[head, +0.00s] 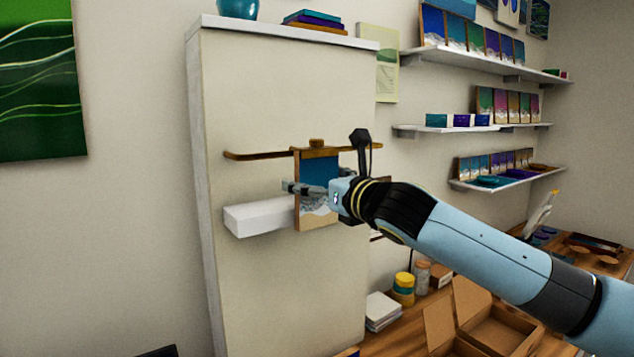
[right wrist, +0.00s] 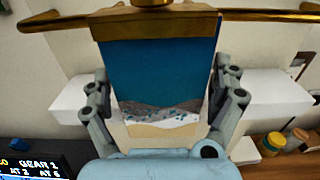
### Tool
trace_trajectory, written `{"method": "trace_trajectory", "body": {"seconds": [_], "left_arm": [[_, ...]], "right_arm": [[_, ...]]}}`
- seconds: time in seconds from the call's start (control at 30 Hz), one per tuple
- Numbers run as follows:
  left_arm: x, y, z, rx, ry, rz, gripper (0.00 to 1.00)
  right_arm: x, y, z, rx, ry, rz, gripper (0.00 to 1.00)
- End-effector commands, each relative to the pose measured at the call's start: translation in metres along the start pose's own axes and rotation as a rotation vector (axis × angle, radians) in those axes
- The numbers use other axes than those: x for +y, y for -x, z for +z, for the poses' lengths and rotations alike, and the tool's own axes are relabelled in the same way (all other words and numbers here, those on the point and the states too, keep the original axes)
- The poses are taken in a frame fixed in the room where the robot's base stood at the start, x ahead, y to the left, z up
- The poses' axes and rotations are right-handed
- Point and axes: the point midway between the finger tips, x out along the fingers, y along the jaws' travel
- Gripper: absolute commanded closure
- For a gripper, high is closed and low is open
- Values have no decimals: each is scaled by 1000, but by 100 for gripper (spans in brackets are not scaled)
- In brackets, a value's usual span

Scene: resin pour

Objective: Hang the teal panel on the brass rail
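The teal panel (head: 319,172) has a blue-teal field, white and sandy bands at the bottom and a wooden edge. It is upright in front of the brass rail (head: 262,155), with its top edge at rail height. A brass-coloured piece (right wrist: 152,3) shows above its top; whether it bears on the rail I cannot tell. My right gripper (head: 318,191) has its fingers along the two side edges of the panel, and in the right wrist view (right wrist: 163,90) they appear to press on it. My left gripper is not in view.
A white ledge (head: 258,216) juts from the cream cabinet wall (head: 250,100) below the rail, behind the panel. Shelves with small panels (head: 480,62) stand at the right. An open cardboard box (head: 497,325) and yellow-lidded jars (head: 403,288) are on the wooden table below.

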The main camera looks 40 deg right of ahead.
Motion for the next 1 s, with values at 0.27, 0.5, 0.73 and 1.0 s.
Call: {"method": "trace_trajectory", "body": {"seconds": [0.27, 0.5, 0.73, 1.0], "left_arm": [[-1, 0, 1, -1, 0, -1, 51], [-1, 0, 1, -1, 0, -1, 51], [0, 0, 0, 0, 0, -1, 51], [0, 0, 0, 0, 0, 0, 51]], "right_arm": [[0, 0, 0, 1, 0, 0, 0], [0, 27, -1, 3, 8, 2, 0], [0, 77, -2, 6, 14, 3, 0], [0, 113, -1, 4, 9, 0, 0]]}}
